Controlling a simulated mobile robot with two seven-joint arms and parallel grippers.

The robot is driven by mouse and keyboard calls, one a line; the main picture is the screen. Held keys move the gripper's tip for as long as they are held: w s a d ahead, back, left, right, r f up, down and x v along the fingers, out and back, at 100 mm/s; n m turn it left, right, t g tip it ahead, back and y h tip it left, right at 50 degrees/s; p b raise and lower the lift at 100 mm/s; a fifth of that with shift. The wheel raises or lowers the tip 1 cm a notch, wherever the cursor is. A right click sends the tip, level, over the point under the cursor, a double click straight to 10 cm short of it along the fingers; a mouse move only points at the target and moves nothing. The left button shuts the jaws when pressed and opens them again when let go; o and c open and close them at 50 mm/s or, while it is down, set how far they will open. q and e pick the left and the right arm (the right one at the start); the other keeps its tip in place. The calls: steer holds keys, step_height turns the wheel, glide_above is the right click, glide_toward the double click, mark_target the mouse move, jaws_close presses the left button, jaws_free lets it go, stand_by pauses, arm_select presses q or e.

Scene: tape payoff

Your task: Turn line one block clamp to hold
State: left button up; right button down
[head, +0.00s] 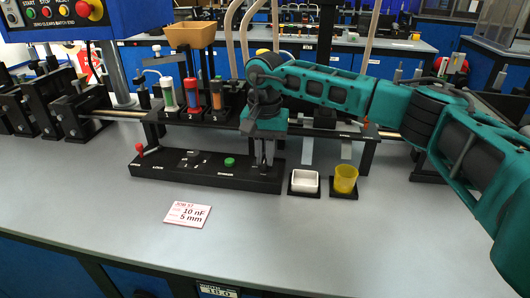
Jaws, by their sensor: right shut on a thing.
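A long black block (210,174) lies on the grey bench. It carries a red-knobbed lever (140,149) at its left end, a dark rotary knob (193,156) near the middle and a green button (229,162). My right gripper (264,163) points down at the block's right part, with its fingers close together. It is shut on a small part there, likely the clamp handle, which the fingers hide. I cannot read the clamp's setting. My left gripper is not in view.
A white dish (304,182) and a yellow cup (345,179) stand just right of the block. Colored tubes (192,96) and a tan hopper (190,35) stand behind it. A pink-edged card (187,214) lies in front. The front bench is mostly clear.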

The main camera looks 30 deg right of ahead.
mark_target(265, 159)
steer(key=shift+a, duration=0.1)
stand_by(0.3)
steer(key=c, duration=1.2)
jaws_free()
steer(key=shift+o, duration=0.2)
step_height(265, 159, up, 13)
steer(key=p, duration=0.1)
steer(key=shift+f, duration=0.1)
